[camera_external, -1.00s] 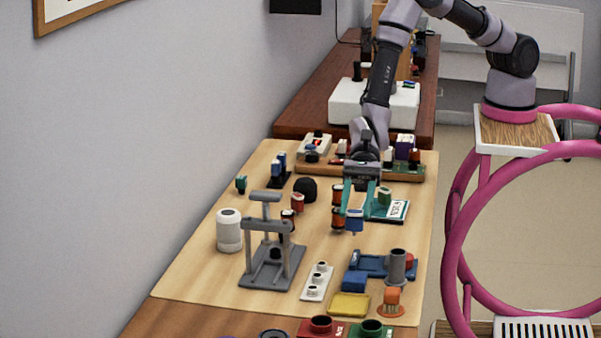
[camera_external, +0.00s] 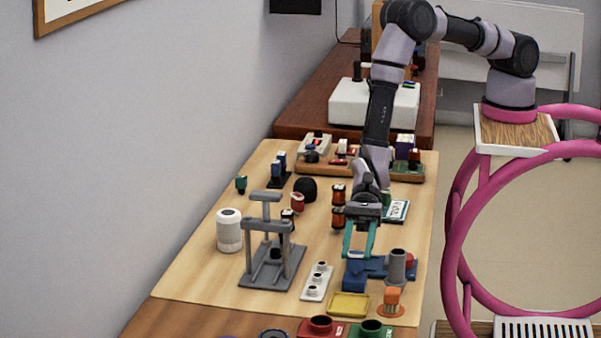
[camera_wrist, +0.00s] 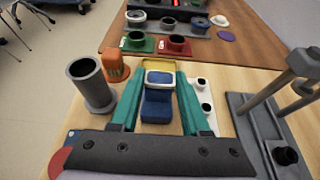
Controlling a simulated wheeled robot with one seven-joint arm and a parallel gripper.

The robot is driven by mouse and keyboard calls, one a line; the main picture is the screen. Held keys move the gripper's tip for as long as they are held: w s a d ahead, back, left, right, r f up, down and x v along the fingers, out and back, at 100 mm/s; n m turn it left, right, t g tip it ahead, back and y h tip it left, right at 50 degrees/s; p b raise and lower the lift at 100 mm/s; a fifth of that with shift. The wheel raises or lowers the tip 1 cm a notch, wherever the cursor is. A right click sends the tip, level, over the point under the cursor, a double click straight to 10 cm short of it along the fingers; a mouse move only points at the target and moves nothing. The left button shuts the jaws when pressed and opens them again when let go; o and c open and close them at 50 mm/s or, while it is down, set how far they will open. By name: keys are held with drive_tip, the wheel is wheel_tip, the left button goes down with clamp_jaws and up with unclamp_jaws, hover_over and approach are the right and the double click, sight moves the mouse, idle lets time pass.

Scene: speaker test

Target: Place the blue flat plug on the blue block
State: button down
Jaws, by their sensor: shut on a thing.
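My gripper (camera_external: 357,256) points down over the front right of the light wooden board. The plug is over or very close to the block. I cannot tell whether they touch, since the fingers partly hide the plug in the external view.
A grey cylinder (camera_external: 397,267) stands close on the right, with an orange piece (camera_external: 391,298) in front of it. A yellow tray (camera_external: 348,304) lies in front of the block. A white strip with several posts (camera_external: 317,282) and a grey stand (camera_external: 270,262) are to the left.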

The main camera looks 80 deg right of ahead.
drive_tip(key=shift+f, duration=0.1)
drive_tip(key=shift+c, duration=1.9)
unclamp_jaws()
drive_tip(key=v, duration=1.2)
drive_tip(key=shift+r, duration=0.2)
